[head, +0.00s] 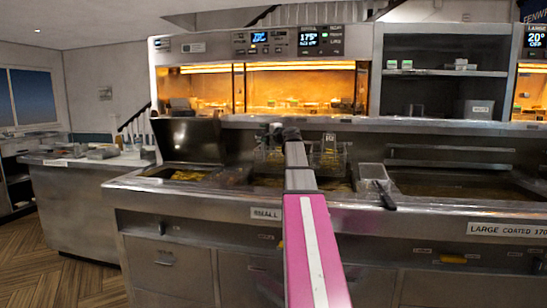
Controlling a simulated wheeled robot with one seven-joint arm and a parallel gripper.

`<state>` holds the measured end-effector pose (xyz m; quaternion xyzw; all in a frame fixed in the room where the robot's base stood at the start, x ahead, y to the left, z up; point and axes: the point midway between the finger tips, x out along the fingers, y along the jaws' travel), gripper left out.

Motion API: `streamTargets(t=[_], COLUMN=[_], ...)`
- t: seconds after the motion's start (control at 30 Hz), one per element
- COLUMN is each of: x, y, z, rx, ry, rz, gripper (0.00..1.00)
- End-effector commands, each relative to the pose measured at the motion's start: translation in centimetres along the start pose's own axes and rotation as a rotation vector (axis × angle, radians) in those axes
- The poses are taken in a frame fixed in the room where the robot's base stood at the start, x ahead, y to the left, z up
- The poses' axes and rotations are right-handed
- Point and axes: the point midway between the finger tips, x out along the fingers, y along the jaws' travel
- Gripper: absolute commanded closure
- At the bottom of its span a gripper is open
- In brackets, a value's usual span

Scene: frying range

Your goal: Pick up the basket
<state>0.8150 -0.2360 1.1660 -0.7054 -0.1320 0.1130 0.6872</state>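My pink and grey arm reaches forward over the frying range. My gripper (279,133) is a small dark shape at its far end, above the fryer; its fingers are too small to tell apart. A wire basket (330,155) stands over the fryer just right of the arm. Another wire basket (268,153) shows just left of the arm, close below my gripper and partly hidden by the arm. I cannot tell whether my gripper touches it. The fryer well (338,186) below holds brownish oil or food.
A small metal container with a black handle (384,194) sits on the range's right part. A raised dark lid (190,140) stands at the left fryer. A lit warming cabinet (300,92) and dark shelves (440,85) rise behind. Wooden floor (65,275) is clear at lower left.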

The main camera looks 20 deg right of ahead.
Motion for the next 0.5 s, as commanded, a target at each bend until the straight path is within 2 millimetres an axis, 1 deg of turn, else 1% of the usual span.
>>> streamTargets(t=[0.07, 0.17, 0.2, 0.23, 0.27, 0.5], x=[-0.05, -0.06, -0.07, -0.07, -0.07, -0.07], y=[0.0, 0.0, 0.0, 0.0, 0.0, -0.04], z=[0.02, 0.02, 0.02, 0.02, 0.02, 0.0], rx=[0.0, 0.0, 0.0, 0.0, 0.0, -0.002], ry=[0.0, 0.0, 0.0, 0.0, 0.0, 0.0], rz=[0.0, 0.0, 0.0, 0.0, 0.0, -0.001], gripper=[0.45, 0.74, 0.87, 0.97, 1.0, 1.0])
